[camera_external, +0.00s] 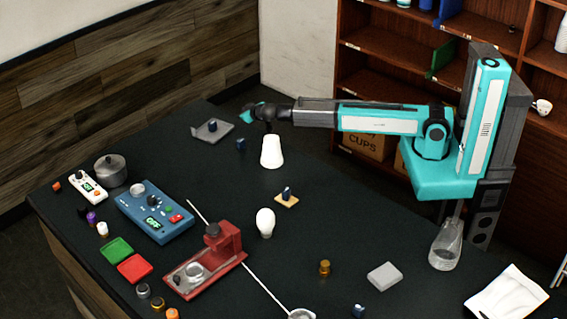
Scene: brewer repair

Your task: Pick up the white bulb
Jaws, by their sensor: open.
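The white bulb (265,222) stands on the dark table, round end up, right of the red device. My arm reaches in from the right, and its dark end with my gripper (267,126) is farther back than the bulb, apart from it. A white tapered piece (271,153) shows directly below the arm's end; I cannot tell if they touch. The fingers are too small to make out clearly. My gripper is open and not around the bulb.
The red device (205,262) with a thin pale rod stands left of the bulb. A small tan block with a dark knob (287,197) is just behind it. A blue device (153,211) and a grey pot (111,170) are farther left. A grey block (384,276) lies right.

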